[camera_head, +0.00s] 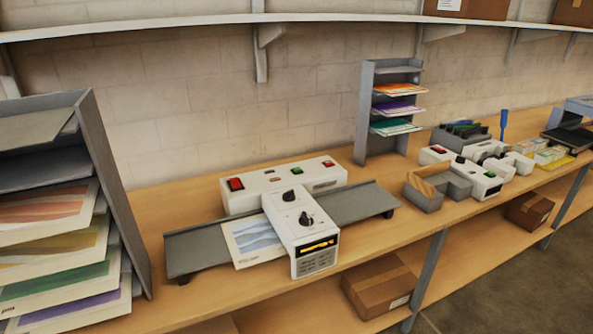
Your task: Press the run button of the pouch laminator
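A white laminator (302,228) stands in the middle of the wooden bench. Its front block has two black knobs and a glowing orange window (318,247). A sheet with a blue wave picture (254,242) lies at the block's left side. A second white machine (477,178) with red and green buttons stands farther right. I cannot read any button labels. Neither of my grippers is in view.
Grey flat trays (196,251) extend from both sides of the laminator. A grey rack with printed sheets (92,170) stands at the left. Another rack (363,115) stands behind, right of centre. A grey box (423,194) sits beside the second machine. Cardboard boxes (378,286) lie below.

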